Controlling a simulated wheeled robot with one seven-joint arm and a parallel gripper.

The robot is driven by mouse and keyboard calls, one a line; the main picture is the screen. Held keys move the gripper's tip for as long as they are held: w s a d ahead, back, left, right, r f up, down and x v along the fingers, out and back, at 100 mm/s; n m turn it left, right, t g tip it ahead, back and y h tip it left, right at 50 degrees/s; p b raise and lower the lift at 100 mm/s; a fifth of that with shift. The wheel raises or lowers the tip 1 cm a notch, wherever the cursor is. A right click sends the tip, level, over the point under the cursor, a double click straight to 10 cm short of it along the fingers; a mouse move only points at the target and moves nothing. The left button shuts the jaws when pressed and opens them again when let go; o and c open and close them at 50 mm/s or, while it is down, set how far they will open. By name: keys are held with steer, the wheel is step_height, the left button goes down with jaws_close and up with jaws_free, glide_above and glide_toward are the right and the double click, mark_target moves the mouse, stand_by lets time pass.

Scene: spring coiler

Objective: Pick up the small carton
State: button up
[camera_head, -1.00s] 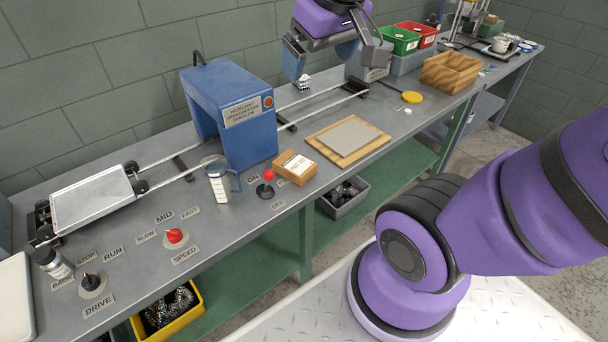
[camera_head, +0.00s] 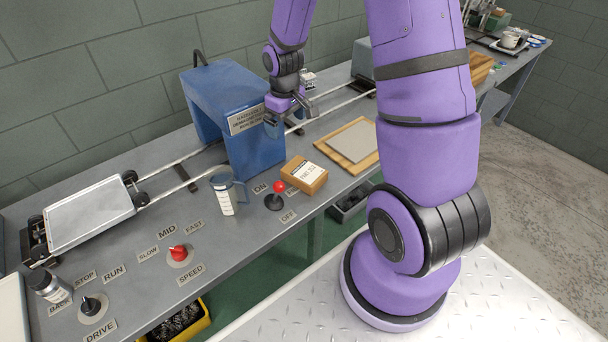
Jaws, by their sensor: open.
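The small carton (camera_head: 304,176) is a brown box with a white printed label on top. It lies on the grey bench, to the right of a red-knobbed lever and in front of the blue machine. My gripper (camera_head: 290,122) hangs above and behind the carton, near the right side of the blue machine. Its jaws are open, with nothing seen between them. It is apart from the carton.
The blue machine (camera_head: 232,118) stands behind the carton over two rails. The red-knobbed lever (camera_head: 276,197) and a clear jug (camera_head: 240,188) with a labelled bottle (camera_head: 222,196) are to the left. A wooden board (camera_head: 352,147) with a grey plate lies to the right.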

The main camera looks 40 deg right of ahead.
glide_toward(291, 163)
steer(key=shift+g, duration=0.3)
steer(key=shift+w+d+f, duration=0.1)
steer(key=shift+f, duration=2.5)
steer(key=shift+w+d+f, duration=0.1)
steer(key=shift+f, duration=2.55)
steer(key=c, duration=0.8)
steer(key=shift+r, duration=0.2)
